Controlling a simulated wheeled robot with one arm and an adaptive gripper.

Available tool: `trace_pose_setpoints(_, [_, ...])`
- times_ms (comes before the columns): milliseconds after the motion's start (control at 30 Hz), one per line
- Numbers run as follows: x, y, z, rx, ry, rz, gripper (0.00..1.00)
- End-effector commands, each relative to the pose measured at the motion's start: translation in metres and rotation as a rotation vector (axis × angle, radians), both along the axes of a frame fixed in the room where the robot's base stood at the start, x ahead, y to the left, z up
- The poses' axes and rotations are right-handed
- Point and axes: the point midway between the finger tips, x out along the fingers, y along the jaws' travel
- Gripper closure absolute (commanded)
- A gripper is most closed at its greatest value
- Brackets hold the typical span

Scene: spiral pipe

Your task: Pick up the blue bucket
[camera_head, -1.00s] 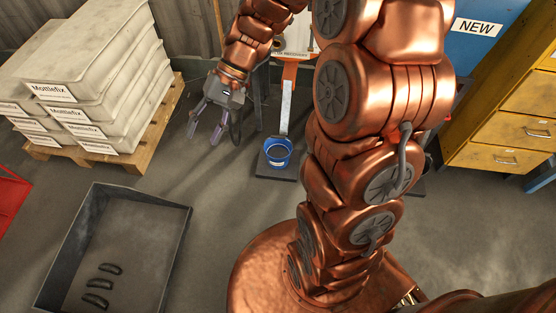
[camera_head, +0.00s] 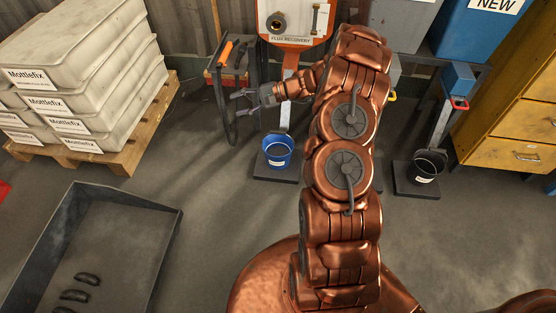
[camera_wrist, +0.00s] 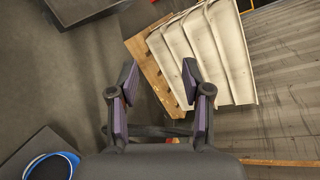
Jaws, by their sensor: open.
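The blue bucket (camera_head: 277,152) stands upright on a dark square base plate in front of the orange-framed flux recovery stand in the head view. It has a white label on its front. In the wrist view the blue bucket (camera_wrist: 52,166) shows only in part at the lower left corner, cut off by the frame edge. My gripper (camera_head: 236,105) is above and to the left of the bucket in the head view, pointing left, apart from it. In the wrist view my gripper (camera_wrist: 158,82) has its two fingers spread with nothing between them.
The flux recovery stand (camera_head: 291,41) rises behind the bucket. Stacked Mottlefix bags (camera_head: 85,75) lie on a pallet at left. A grey tray (camera_head: 165,235) is at lower left. A black bucket (camera_head: 428,166) stands at right.

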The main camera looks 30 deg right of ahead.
Motion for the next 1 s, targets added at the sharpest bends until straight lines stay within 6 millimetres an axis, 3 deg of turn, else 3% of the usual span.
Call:
trace_pose_setpoints(33, [0.004,-0.018,-0.032,0.014,0.0,-0.045,0.51])
trace_pose_setpoints(267, [0.013,-0.096,-0.128,0.058,-0.012,-0.245,0.51])
trace_pose_setpoints(500, [0.0,-0.172,-0.224,0.074,-0.02,-0.435,0.51])
trace_pose_setpoints(700, [-0.012,-0.206,-0.265,0.072,-0.024,-0.52,0.51])
trace_pose_setpoints(867, [-0.014,-0.213,-0.274,0.071,-0.026,-0.541,0.51])
trace_pose_setpoints(1000, [-0.005,-0.208,-0.278,0.07,-0.026,-0.541,0.51])
